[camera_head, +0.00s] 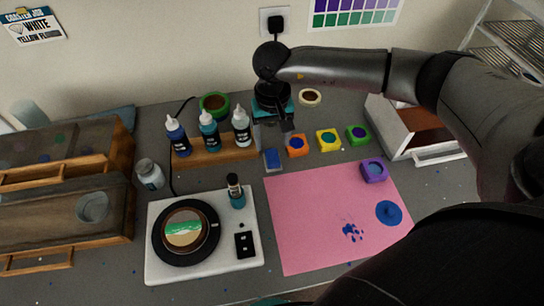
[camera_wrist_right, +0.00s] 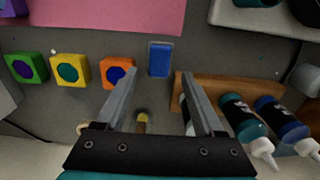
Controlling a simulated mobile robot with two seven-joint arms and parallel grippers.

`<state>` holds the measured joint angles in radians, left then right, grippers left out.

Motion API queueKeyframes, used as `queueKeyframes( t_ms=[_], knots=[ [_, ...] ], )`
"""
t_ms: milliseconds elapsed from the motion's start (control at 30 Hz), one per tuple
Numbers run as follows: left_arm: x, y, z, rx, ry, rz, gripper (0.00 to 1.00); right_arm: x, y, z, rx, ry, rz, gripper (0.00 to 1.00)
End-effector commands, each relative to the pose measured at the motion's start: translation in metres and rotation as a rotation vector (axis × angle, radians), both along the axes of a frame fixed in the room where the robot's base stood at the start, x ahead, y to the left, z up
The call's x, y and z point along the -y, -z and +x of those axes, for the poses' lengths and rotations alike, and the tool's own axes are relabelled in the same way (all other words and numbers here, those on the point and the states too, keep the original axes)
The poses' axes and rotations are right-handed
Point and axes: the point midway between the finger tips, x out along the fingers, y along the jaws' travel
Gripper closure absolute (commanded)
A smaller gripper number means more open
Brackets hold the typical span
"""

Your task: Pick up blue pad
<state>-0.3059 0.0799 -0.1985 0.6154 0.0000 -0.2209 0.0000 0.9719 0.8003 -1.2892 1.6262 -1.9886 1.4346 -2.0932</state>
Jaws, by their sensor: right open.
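The blue pad (camera_head: 272,159) is a small flat blue rectangle on the grey table, by the right end of the wooden bottle rack and left of the orange block. It also shows in the right wrist view (camera_wrist_right: 160,59), top centre. My right gripper (camera_head: 286,126) is open and empty, above the table just behind the pad. In the wrist view its two fingers (camera_wrist_right: 160,88) point toward the pad, which lies beyond the tips and roughly between them. I see no contact. My left gripper is not in view.
Orange (camera_head: 297,146), yellow (camera_head: 328,140) and green (camera_head: 358,135) blocks stand right of the pad. The wooden rack (camera_head: 215,151) holds dropper bottles. A pink mat (camera_head: 310,220) lies in front, with a purple block (camera_head: 373,171) on its corner. A white turntable (camera_head: 165,270) stands front left.

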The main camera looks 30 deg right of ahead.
Motion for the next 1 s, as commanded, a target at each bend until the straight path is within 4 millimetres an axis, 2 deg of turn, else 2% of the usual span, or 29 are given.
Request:
queueKeyframes(
  t_ms=[100, 367, 633, 967, 1000],
  knots=[
    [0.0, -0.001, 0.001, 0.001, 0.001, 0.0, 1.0, 0.0, 0.016, 0.0, -0.002, 0.001, 0.001, 0.3],
    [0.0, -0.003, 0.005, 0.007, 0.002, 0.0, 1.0, 0.0, 0.033, 0.0, -0.004, 0.002, 0.001, 0.3],
    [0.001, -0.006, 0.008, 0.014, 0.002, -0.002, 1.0, 0.001, 0.068, 0.002, -0.003, 0.001, 0.002, 0.3],
    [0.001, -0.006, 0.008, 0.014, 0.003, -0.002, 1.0, 0.002, 0.075, 0.002, 0.0, 0.001, 0.001, 0.3],
    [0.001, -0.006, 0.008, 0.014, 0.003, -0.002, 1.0, 0.002, 0.075, 0.002, 0.0, 0.001, 0.001, 0.33]
  ],
)
